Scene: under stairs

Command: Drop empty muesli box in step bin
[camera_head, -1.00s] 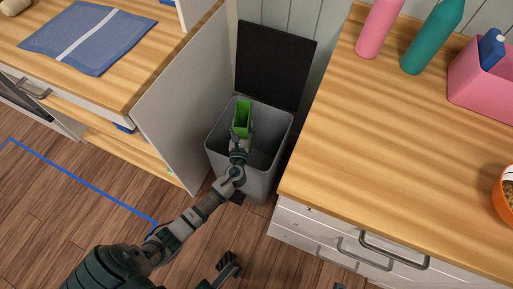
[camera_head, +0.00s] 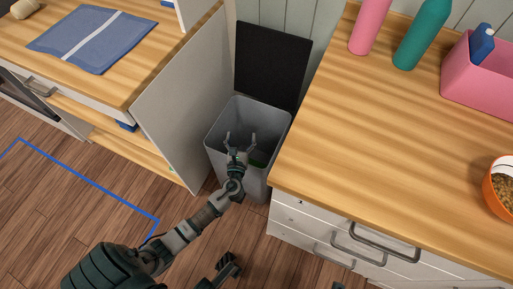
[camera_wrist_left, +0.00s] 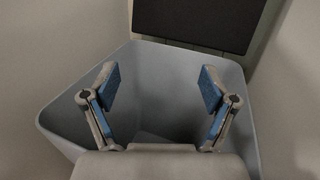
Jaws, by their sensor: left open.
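The step bin is a grey bin (camera_head: 214,136) with its black lid (camera_head: 271,65) raised against the wall. My left gripper (camera_head: 240,138) is over the bin's opening, fingers spread and empty. The box cannot be made out there.
A cabinet panel (camera_head: 180,105) stands close left of the bin. A wooden counter with drawers (camera_head: 340,150) stands close on the right, bearing bottles (camera_head: 423,35), a pink container (camera_head: 475,80) and an orange bowl (camera_head: 499,190). Wooden floor is open at lower left.

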